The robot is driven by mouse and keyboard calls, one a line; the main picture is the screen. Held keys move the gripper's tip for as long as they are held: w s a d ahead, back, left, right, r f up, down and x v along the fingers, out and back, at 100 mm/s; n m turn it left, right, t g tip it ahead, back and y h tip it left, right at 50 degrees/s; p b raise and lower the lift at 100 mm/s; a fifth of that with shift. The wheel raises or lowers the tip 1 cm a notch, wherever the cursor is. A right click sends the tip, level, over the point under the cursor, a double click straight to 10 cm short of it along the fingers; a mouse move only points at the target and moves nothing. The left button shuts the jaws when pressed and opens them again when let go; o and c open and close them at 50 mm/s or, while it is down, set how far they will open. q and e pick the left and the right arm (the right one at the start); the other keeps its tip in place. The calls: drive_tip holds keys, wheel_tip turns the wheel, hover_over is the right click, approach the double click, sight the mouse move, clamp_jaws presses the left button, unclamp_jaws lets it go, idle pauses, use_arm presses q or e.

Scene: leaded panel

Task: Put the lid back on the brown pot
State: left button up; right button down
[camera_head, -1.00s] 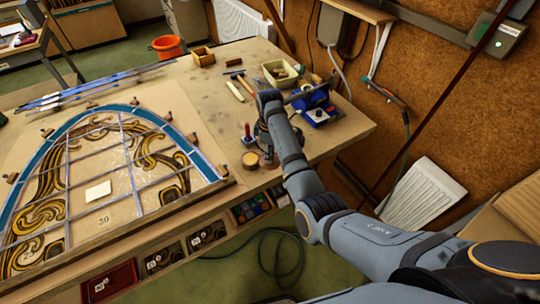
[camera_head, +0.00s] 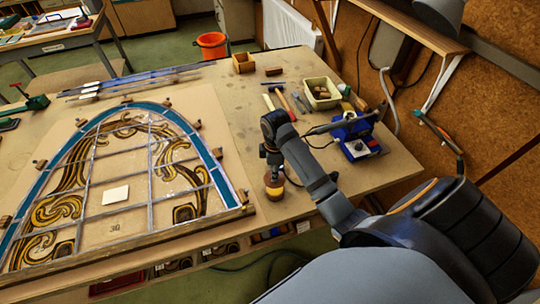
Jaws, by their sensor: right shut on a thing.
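The small brown pot (camera_head: 275,191) stands on the bench just right of the leaded panel, near the front edge. My right gripper (camera_head: 273,173) points down directly over the pot's top. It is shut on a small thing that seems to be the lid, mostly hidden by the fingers. I cannot tell whether the lid touches the pot's rim. My left gripper is not in view.
The leaded panel (camera_head: 113,222) fills the bench's left part. A blue soldering station (camera_head: 357,138) stands right of my arm. A cream tray (camera_head: 322,93), a hammer (camera_head: 285,104) and a small wooden box (camera_head: 243,63) lie farther back. Bare bench (camera_head: 225,110) shows behind the gripper.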

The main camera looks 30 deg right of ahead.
drive_tip(key=shift+f, duration=0.35)
drive_tip(key=f, duration=0.4)
drive_tip(key=shift+w+d+f, duration=0.15)
drive_tip(key=shift+d, duration=0.15)
drive_tip(key=shift+a+f+b, duration=0.15)
drive_tip(key=shift+f+b, duration=0.25)
drive_tip(key=shift+f, duration=0.05)
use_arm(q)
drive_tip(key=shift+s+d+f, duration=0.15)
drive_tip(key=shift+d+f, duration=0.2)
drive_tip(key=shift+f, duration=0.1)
use_arm(e)
drive_tip(key=shift+f, duration=0.2)
use_arm(q)
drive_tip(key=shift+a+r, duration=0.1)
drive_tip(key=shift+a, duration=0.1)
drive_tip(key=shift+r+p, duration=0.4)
drive_tip(key=shift+p, duration=0.05)
use_arm(e)
drive_tip(key=shift+f, duration=0.15)
idle(0.6)
